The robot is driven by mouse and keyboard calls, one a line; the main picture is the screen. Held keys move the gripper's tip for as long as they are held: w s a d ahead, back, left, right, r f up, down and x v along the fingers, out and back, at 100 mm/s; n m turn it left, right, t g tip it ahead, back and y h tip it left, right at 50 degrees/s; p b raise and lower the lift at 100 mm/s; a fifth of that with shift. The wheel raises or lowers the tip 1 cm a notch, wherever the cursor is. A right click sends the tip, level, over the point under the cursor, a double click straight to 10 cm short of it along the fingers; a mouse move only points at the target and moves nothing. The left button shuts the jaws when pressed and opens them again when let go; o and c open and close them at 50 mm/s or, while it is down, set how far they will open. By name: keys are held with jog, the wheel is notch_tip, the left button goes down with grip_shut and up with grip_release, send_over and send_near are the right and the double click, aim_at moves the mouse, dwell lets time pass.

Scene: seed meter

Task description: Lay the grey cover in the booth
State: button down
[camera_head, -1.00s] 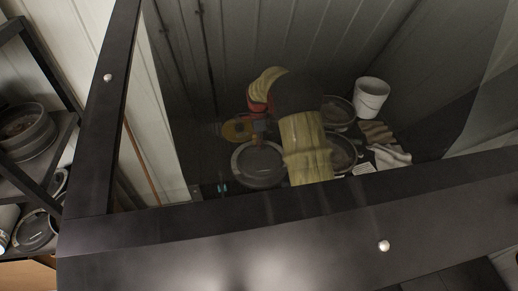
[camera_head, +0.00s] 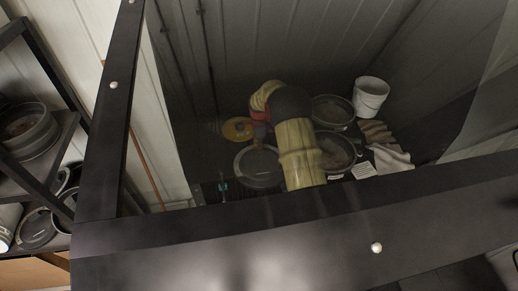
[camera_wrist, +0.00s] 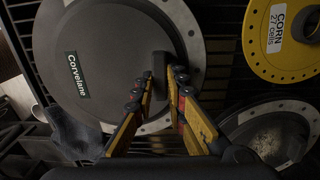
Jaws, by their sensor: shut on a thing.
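My gripper (camera_wrist: 162,78) is shut on a dark knob or handle on the cover's face. In the head view the cover (camera_head: 257,168) is seen through the clear front of the booth (camera_head: 200,225), inside it, low and left of middle. My gripper (camera_head: 260,136) is just above it there, partly hidden by my sleeved arm. I cannot tell whether the cover rests on the floor or hangs just above.
A yellow "CORN 27 cells" disc (camera_wrist: 285,62) lies right of the cover. A round pan (camera_wrist: 268,140) with a holed rim stands at lower right. A white bucket (camera_head: 371,97) and a pale cloth (camera_head: 391,158) are at the booth's right. A shelf (camera_head: 50,160) stands outside, left.

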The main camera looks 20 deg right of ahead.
jog(key=shift+f, duration=0.15)
jog(key=c, duration=1.9)
grip_release()
jog(key=shift+o, duration=0.5)
notch_tip(320, 180, up, 12)
jog(key=b, duration=0.2)
jog(key=shift+w, duration=0.15)
